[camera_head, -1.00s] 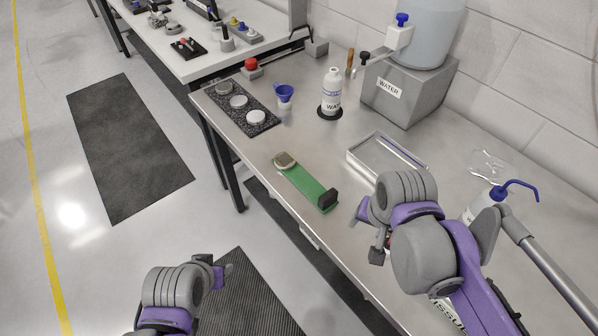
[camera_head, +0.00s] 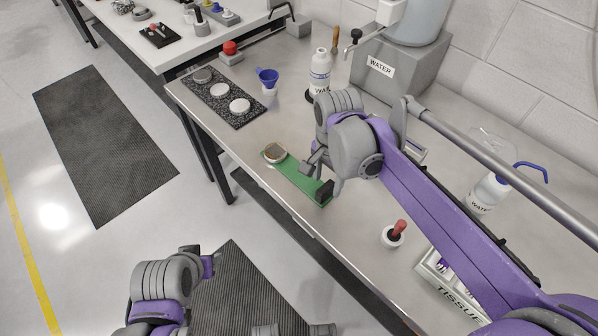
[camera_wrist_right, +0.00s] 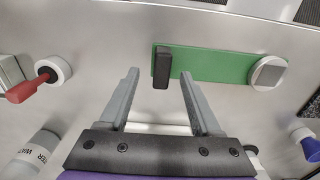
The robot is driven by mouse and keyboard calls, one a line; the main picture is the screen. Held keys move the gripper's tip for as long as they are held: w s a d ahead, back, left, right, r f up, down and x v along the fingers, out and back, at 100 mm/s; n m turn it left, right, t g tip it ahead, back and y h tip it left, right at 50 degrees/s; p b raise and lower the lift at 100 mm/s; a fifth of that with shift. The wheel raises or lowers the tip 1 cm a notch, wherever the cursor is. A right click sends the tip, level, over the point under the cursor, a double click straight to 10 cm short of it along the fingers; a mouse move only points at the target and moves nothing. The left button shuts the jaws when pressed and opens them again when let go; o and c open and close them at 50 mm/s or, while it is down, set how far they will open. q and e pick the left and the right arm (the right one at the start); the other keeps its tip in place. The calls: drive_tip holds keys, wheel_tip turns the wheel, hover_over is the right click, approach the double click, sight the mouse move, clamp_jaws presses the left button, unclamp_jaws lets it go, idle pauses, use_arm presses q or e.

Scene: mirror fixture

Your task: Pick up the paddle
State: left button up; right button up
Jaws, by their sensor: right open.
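The paddle (camera_head: 297,180) is a flat green bar lying on the metal bench near its front edge. It has a round pale disc (camera_head: 275,152) at one end and an upright black block (camera_head: 324,192) at the other. My right gripper (camera_head: 316,176) is at the black-block end. In the right wrist view the gripper (camera_wrist_right: 159,73) is open and empty, and the black block (camera_wrist_right: 162,67) shows between its fingertips, with the green bar (camera_wrist_right: 212,64) running right to the disc (camera_wrist_right: 268,73). Contact cannot be told. My left gripper (camera_head: 210,263) is low at the left, its jaws unclear.
A dark speckled plate (camera_head: 241,122) with several round discs lies further left, beside a blue funnel (camera_head: 267,76). A red-handled item (camera_head: 396,231), a tissue box (camera_head: 452,302) and wash bottles (camera_head: 485,194) stand around my right arm. A water tank on a grey block (camera_head: 401,78) is behind.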

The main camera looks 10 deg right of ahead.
sight(326, 187)
drive_tip(key=f, duration=0.4)
drive_tip(key=shift+w+f, duration=0.15)
drive_tip(key=shift+w, duration=0.05)
clamp_jaws()
